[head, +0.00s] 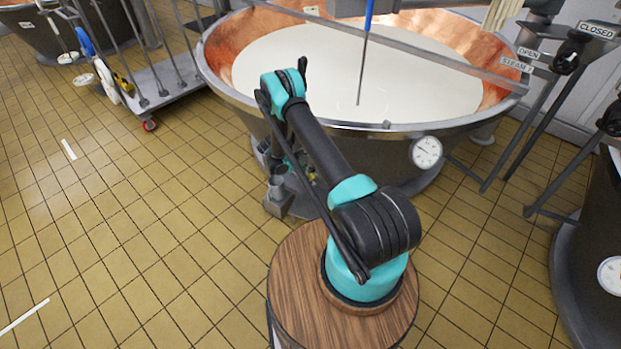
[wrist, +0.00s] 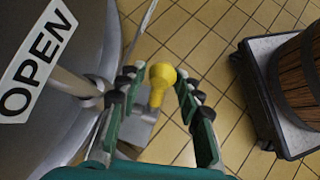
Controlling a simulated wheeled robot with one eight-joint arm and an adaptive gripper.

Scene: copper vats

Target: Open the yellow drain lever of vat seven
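In the wrist view, the yellow drain lever (wrist: 161,76) shows as a rounded yellow knob with a short neck pointing down. My gripper (wrist: 158,84) is open, with one dark-padded green finger on each side of the knob. Small gaps seem to remain, and I cannot tell whether either pad touches it. The vat (head: 258,117) stands ahead in the head view, copper inside and full of white liquid. Its number is not readable. My arm hides most of the gripper and the lever in the head view.
An OPEN label (wrist: 37,62) is on the grey metal at the left of the wrist view. A wooden tub (wrist: 300,65) stands on a dark wheeled dolly (wrist: 258,95) at right. A dial gauge (head: 426,152) is on the vat.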

